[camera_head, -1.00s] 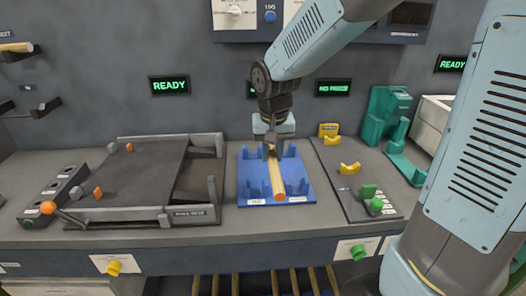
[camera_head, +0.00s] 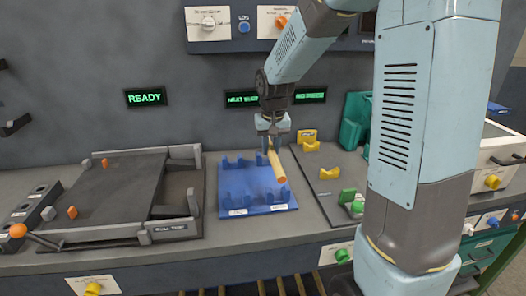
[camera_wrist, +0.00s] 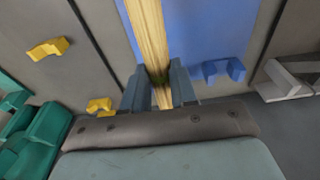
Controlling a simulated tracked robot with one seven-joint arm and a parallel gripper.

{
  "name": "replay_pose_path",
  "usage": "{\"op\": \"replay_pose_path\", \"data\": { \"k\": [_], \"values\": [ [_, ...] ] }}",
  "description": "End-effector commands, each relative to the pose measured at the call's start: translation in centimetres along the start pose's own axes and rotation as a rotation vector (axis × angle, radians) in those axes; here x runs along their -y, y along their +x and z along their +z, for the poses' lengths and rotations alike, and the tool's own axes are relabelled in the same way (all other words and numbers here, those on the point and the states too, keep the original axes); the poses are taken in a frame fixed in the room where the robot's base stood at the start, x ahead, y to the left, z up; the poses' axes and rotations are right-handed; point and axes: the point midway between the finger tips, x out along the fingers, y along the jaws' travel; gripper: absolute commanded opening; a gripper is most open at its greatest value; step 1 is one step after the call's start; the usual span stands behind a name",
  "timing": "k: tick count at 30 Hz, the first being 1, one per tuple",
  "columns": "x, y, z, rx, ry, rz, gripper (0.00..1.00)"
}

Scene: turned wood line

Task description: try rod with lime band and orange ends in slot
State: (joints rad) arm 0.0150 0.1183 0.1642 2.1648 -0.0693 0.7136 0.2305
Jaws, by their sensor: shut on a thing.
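My gripper (camera_head: 272,130) is shut on a pale wooden rod (camera_head: 275,163) with an orange end facing the front. It holds the rod above the right part of the blue cradle tray (camera_head: 258,209). In the wrist view the rod (camera_wrist: 148,40) runs between the two fingers (camera_wrist: 160,88), and a dark greenish band shows at the grip; its exact colour is hard to tell. The rod's far end is hidden by the gripper. I cannot tell which opening is the slot.
Left of the tray stands a grey roll-test fixture (camera_head: 190,229). To its right is a grey plate with yellow V-rests (camera_head: 329,173) and a green block (camera_head: 347,196). A white bin (camera_head: 500,148) stands far right.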

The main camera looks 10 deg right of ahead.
Motion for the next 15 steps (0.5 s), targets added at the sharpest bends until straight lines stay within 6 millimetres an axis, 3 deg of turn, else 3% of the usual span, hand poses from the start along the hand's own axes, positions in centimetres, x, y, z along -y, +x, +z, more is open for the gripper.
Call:
{"op": "replay_pose_path", "data": {
  "k": [15],
  "values": [
    [-0.3, 3.1, 0.1, 0.002, -0.002, 0.0, 0.0]
  ]
}}
